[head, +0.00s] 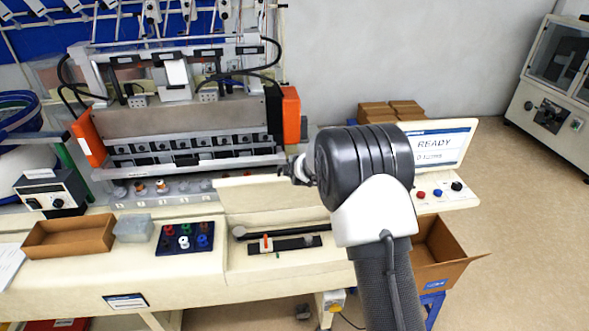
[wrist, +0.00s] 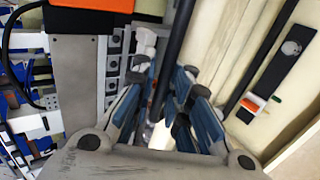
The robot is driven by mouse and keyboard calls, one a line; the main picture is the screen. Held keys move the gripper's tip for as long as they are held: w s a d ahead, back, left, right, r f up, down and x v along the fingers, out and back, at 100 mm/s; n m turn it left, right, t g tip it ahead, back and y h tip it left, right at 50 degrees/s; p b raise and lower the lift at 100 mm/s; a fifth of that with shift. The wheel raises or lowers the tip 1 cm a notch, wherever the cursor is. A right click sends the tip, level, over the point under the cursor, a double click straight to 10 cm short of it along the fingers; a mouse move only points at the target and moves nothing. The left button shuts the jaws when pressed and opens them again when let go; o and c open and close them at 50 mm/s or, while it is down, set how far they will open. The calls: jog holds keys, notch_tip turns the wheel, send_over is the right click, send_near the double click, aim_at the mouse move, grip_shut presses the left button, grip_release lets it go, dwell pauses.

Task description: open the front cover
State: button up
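The front cover looks to be the cream panel (head: 262,194) at the machine's front, right of the row of small parts. It also shows as a long cream board in the wrist view (wrist: 228,45). My gripper (wrist: 167,75) has its blue-padded fingers apart. A dark bar (wrist: 180,30) runs between the fingers in the wrist view, with some gap showing beside it. I cannot tell whether a finger touches it. In the head view my gripper (head: 298,170) is side-on beside the panel's upper right edge, and my wrist hides the panel's right end.
A black rod (head: 285,231) and a black strip with an orange-red knob (head: 266,243) lie on the bench before the panel. A READY screen (head: 440,145) and buttons stand to the right. An open carton (head: 440,250) is below right. A parts tray (head: 184,243) is left.

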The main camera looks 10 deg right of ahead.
jog(key=shift+o, duration=0.2)
jog(key=shift+s, duration=0.1)
jog(key=v, duration=1.2)
jog(key=shift+r, duration=0.1)
jog(key=s+m+g+b, duration=0.3)
jog(key=s+m+b, duration=0.65)
jog(key=s, duration=1.05)
jog(key=s+d+f+m+g+b, duration=0.1)
jog(key=s+f+m+b, duration=0.3)
jog(key=s, duration=0.7)
jog(key=s+d+f+m+g+b, duration=0.1)
jog(key=s+f+m+b, duration=0.3)
jog(key=s, duration=0.8)
jog(key=shift+s+f+g+b, duration=0.25)
jog(key=shift+f+g+b, duration=0.1)
jog(key=shift+f+g, duration=0.45)
jog(key=shift+o, duration=0.5)
jog(key=shift+m, duration=0.25)
